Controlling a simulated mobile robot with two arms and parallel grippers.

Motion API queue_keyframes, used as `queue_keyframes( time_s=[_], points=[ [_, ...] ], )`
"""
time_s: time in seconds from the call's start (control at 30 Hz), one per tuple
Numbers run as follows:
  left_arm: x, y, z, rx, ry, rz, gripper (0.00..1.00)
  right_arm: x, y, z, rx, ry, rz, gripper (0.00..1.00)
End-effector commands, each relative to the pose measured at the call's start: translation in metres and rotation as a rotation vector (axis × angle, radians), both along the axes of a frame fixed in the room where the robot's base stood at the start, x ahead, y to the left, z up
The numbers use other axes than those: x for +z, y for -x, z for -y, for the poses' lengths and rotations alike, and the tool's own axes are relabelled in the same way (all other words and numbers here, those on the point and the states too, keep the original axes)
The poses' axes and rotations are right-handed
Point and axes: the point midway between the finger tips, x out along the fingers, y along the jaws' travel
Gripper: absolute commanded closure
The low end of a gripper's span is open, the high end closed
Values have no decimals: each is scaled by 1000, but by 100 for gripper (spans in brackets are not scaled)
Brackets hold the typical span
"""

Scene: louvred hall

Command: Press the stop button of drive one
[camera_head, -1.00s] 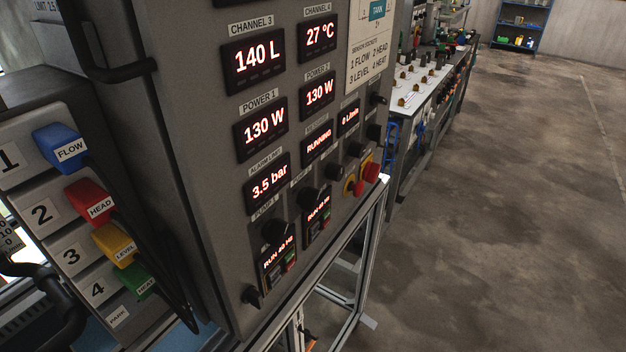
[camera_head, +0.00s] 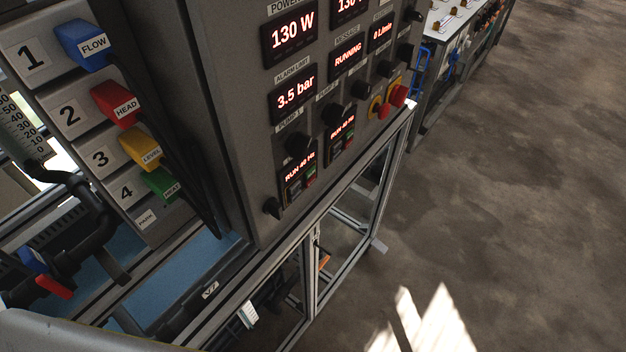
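The grey control cabinet (camera_head: 232,120) fills the middle of the head view. Low on its front, under a label reading PUMP 1, is drive one (camera_head: 298,172), a small dark unit with a lit red display that appears to read RUN 40 Hz. A similar second drive (camera_head: 341,130) sits up and to the right. Neither of my grippers is in view.
Black knobs (camera_head: 297,144) sit above the drives. A red mushroom button (camera_head: 398,95) is at the cabinet's right. Labelled coloured plugs, such as the blue FLOW plug (camera_head: 84,45), and black cables hang at left. A metal frame (camera_head: 312,265) stands below. Floor at right is clear.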

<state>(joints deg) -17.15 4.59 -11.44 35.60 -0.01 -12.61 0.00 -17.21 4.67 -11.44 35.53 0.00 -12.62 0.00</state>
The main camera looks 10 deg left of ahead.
Motion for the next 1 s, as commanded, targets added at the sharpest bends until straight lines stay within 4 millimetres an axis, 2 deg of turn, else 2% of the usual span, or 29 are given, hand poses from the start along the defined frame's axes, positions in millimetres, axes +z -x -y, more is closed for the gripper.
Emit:
queue_keyframes(
  time_s=[0.03, 0.3, 1.0],
  points=[
    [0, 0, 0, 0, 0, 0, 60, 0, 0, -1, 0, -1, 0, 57],
    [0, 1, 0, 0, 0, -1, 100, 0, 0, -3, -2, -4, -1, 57],
    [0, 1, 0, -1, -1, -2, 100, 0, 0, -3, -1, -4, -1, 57]
  ],
)
